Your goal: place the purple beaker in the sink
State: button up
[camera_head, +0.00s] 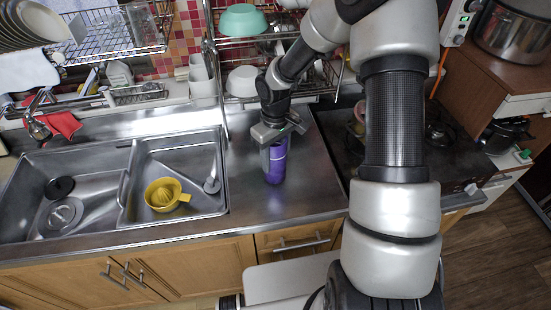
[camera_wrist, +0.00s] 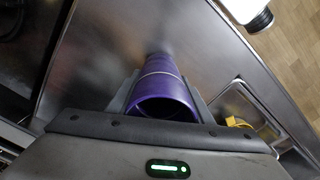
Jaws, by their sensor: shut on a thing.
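The purple beaker (camera_head: 275,163) stands upright on the steel counter just right of the sink, or very close above it; I cannot tell which. My gripper (camera_head: 274,140) is around its upper part from above and is shut on it. In the wrist view the beaker (camera_wrist: 162,92) shows its open rim between the two fingers of my gripper (camera_wrist: 162,105). The steel sink (camera_head: 222,190) lies to the left and has two basins. A yellow juicer-like cup (camera_head: 165,195) sits in its right basin.
Bare steel counter (camera_head: 310,185) surrounds the beaker. The left basin holds a drain (camera_head: 62,215) and a dark round plug (camera_head: 60,187). Dish racks (camera_head: 110,40) with bowls and plates hang behind. A dark stove (camera_head: 445,150) is at right. The tap (camera_head: 38,128) stands at far left.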

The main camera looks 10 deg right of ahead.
jog(key=shift+f, duration=0.35)
jog(key=shift+f, duration=0.1)
jog(key=shift+f, duration=0.15)
jog(key=o, duration=1.2)
